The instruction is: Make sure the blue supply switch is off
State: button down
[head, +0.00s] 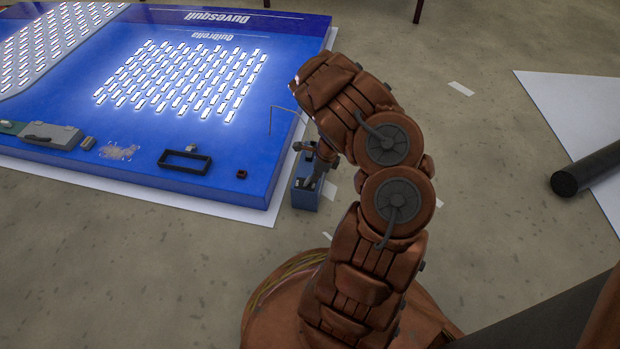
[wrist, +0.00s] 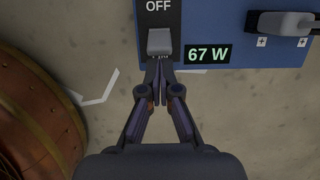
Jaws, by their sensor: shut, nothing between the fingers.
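The blue supply (head: 305,198) stands on the floor beside the right edge of the lit blue panel in the head view. In the wrist view the blue supply (wrist: 225,52) fills the top right. Its grey switch lever (wrist: 159,42) sits on a dark plate below the word OFF. A display (wrist: 208,54) beside it reads 67 W in green. My gripper (wrist: 159,60) is shut and empty, its fingertips at the lower end of the lever. I cannot tell whether they touch it.
The blue panel (head: 60,165) with rows of glowing white lights lies on a white sheet at left. It carries a black frame (head: 185,162) and small parts. A grey connector (wrist: 285,23) is on the supply's right. A black roll (head: 590,168) lies at right.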

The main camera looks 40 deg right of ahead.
jog(key=w+a+p+v, duration=0.1)
jog(key=v, duration=0.6)
jog(key=shift+w+p, duration=0.15)
jog(key=shift+p, duration=0.2)
jog(key=shift+r, duration=0.15)
dwell(0.3)
